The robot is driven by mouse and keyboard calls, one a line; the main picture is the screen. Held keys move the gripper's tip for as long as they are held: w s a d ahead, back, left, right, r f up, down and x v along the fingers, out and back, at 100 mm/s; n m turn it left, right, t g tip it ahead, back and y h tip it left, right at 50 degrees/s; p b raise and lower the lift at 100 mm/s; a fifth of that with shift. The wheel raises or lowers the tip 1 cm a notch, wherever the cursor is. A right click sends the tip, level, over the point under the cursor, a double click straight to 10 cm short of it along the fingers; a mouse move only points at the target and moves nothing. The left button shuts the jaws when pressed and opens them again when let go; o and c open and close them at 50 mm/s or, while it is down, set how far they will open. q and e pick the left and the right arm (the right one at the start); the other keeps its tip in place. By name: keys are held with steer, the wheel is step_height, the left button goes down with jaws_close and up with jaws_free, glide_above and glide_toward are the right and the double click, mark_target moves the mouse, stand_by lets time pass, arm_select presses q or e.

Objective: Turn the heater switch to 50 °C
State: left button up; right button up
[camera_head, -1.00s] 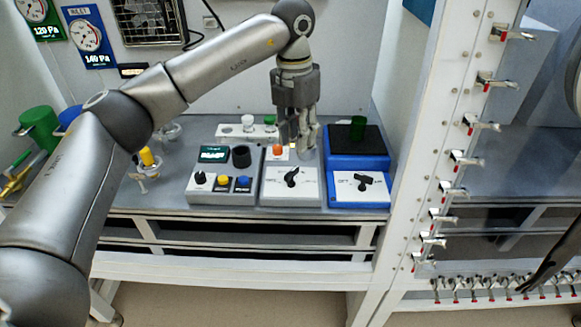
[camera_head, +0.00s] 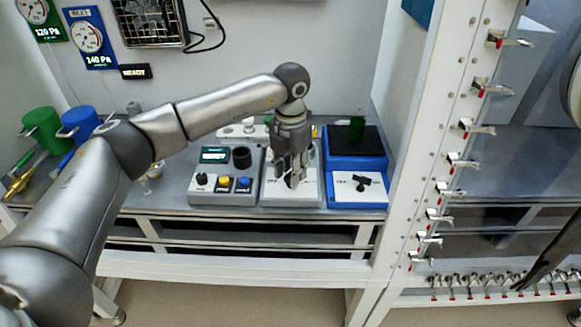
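My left gripper (camera_head: 290,180) points straight down over the front panel of the middle unit (camera_head: 307,195), a light box with a dark rotary knob. Its fingers are at the knob and mostly cover it; whether they touch or grip it I cannot tell. To the right is a blue unit (camera_head: 345,150) with a black top plate, and a dark rotary knob (camera_head: 364,183) on its white front panel. The panel lettering is too small to read, so I cannot tell which setting either knob points to. My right gripper is not clearly in view.
Left of the middle unit is a grey control box (camera_head: 222,196) with black, yellow and blue knobs. Green (camera_head: 42,130) and blue (camera_head: 80,124) containers stand at left. A white post (camera_head: 432,130) with clamps rises at right.

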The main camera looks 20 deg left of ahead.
arm_select(q)
jaws_close()
stand_by(0.3)
steer(key=shift+f+m+b, duration=0.1)
steer(key=shift+m+b, duration=1)
steer(key=shift+m, duration=0.4)
steer(key=shift+m+b, duration=0.9)
steer(key=shift+m, duration=1.3)
steer(key=shift+r, duration=0.2)
jaws_free()
